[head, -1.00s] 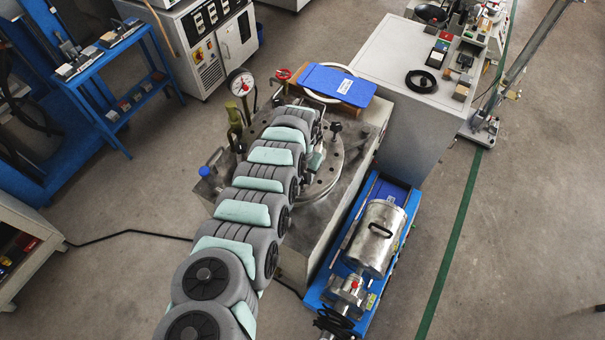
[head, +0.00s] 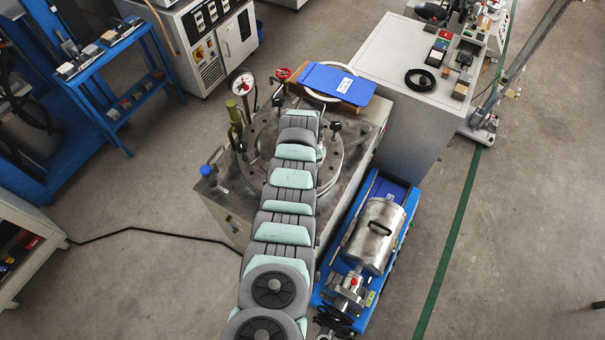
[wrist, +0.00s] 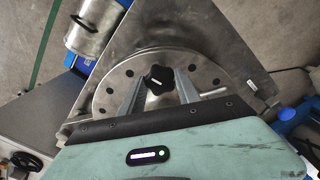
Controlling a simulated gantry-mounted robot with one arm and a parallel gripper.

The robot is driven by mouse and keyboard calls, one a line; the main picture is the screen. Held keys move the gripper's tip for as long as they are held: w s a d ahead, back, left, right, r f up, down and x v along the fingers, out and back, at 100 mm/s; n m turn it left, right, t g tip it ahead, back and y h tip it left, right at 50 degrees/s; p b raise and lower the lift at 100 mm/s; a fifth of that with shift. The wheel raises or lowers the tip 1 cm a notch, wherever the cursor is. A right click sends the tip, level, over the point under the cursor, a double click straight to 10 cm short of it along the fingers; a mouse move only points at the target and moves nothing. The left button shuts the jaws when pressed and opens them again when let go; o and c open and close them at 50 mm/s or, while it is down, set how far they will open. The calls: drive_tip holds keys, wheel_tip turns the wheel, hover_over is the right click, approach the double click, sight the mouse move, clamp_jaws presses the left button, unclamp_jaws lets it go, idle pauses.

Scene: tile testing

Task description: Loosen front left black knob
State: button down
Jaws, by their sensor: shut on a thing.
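The round steel lid (head: 262,180) with a ring of bolt holes sits on a square metal plate. Black knobs show around it in the head view: one at its left (head: 241,147), one at the back (head: 278,102) and one at its right (head: 335,127). In the wrist view a black star-shaped knob (wrist: 157,79) sits between the two fingers of my gripper (wrist: 159,80), which is shut on it. In the head view my arm hides the gripper and the held knob.
A pressure gauge (head: 243,83) stands at the back left of the plate. A blue folder (head: 337,83) lies behind the lid. A blue ball-ended handle (head: 205,170) is at the left corner. A silver drum (head: 374,238) on a blue frame stands at the right.

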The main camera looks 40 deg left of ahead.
drive_tip(key=n, duration=0.3)
drive_tip(key=shift+d+n, duration=0.1)
drive_tip(key=shift+n, duration=0.3)
drive_tip(key=shift+n+b, duration=1.05)
drive_tip(key=shift+n, duration=0.75)
drive_tip(key=c, duration=0.9)
unclamp_jaws()
drive_tip(key=shift+o, duration=0.2)
wheel_tip(320, 180, up, 11)
drive_tip(key=shift+f, duration=0.15)
